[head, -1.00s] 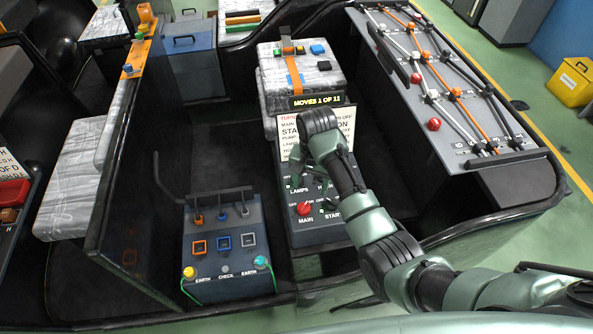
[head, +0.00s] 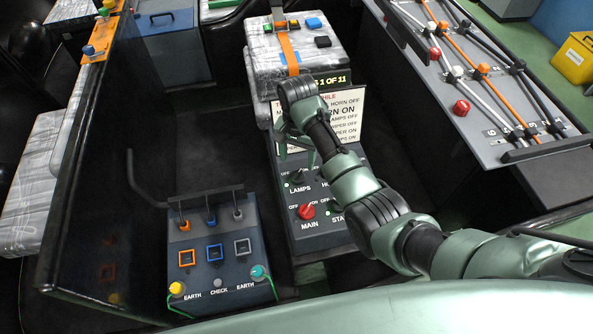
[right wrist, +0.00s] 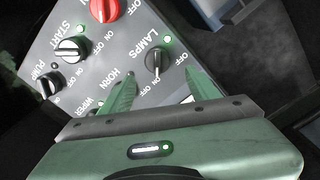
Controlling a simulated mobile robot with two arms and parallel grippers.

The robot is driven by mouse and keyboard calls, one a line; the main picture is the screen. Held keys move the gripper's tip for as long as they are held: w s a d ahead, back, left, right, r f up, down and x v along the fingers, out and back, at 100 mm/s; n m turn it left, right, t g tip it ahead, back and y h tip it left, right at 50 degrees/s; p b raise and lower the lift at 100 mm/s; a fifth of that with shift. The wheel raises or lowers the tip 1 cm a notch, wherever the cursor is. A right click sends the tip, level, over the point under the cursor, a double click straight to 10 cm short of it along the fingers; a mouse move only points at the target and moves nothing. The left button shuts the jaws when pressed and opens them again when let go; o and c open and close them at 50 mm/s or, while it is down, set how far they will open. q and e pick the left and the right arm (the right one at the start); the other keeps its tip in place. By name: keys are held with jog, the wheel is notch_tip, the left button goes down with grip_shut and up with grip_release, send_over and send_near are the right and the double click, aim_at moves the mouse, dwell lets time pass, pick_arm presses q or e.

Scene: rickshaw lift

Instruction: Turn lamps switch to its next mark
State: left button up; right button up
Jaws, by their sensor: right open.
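The lamps switch is a dark rotary knob (head: 297,177) with a lit green light beside it, on the grey switch panel (head: 318,240). In the right wrist view the lamps knob (right wrist: 155,62) has a pale pointer line and stands between OFF and ON marks. My right gripper (head: 297,155) hangs over the top of the panel, just behind the lamps knob. In the right wrist view my right gripper (right wrist: 160,74) is open, its green fingers on either side of the line to the knob. Whether they touch it cannot be told. My left gripper is not in view.
The red main knob (head: 306,211) sits below lamps. Start, horn, pump and wiper switches share the panel. A printed sign (head: 348,112) stands behind it, partly hidden by my arm. An earth/check box (head: 217,250) with levers stands to the left.

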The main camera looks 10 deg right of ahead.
aim_at(298, 173)
jog(key=f, duration=0.6)
jog(key=shift+s+f, duration=0.2)
jog(key=shift+f, duration=0.15)
jog(key=shift+s, duration=0.1)
grip_shut()
